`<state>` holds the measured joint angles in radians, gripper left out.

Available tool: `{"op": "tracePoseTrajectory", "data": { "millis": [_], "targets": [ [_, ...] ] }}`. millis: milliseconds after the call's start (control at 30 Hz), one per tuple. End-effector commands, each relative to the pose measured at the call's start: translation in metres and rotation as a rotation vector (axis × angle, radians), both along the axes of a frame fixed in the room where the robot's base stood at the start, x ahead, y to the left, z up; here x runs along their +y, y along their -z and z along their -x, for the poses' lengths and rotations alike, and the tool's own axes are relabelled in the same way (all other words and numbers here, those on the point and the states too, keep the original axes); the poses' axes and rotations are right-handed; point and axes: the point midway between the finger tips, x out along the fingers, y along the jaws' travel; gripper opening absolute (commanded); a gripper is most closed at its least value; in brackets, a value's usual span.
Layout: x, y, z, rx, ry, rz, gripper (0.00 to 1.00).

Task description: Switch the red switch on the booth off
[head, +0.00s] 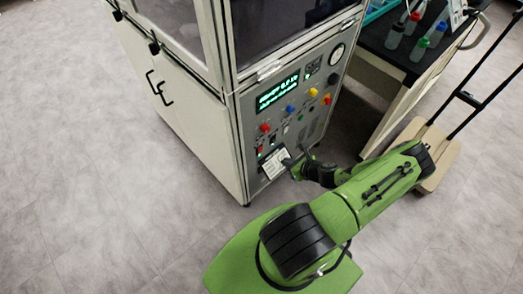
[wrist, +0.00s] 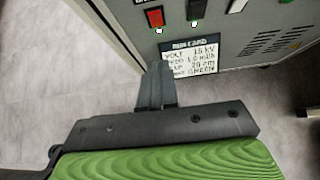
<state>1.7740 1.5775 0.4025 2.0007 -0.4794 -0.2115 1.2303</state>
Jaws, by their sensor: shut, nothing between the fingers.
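The booth (head: 215,95) is a tall cabinet with a grey control panel on its right side. The red switch (wrist: 155,17) is near the panel's left edge in the wrist view, with a small lit lamp under it. In the head view the red switch (head: 260,149) is small, low on the left of the panel. My gripper (wrist: 156,68) is shut and empty. Its fingertips appear below the red switch, over the left edge of a white card; in the head view my gripper (head: 296,158) is close to the lower panel. I cannot tell whether it touches.
A dark switch (wrist: 196,9) stands right of the red one, above the white run card (wrist: 190,55). Coloured buttons and a green display (head: 277,93) are higher up. A bench with bottles (head: 420,48) and a wooden cart (head: 440,150) stand right. Floor at left is clear.

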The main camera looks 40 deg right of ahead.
Motion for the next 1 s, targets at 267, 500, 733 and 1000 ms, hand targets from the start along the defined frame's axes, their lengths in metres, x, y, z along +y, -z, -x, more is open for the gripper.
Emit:
{"op": "tracePoseTrajectory", "data": {
  "millis": [267, 500, 733, 1000],
  "targets": [
    [0.000, 0.002, -0.003, 0.001, -0.006, 0.003, 0.00],
    [0.002, 0.032, -0.038, 0.001, -0.010, 0.004, 0.00],
    [0.003, 0.065, -0.077, 0.002, -0.009, 0.005, 0.00],
    [0.004, 0.059, -0.114, 0.002, -0.009, 0.005, 0.00]
  ]
}}
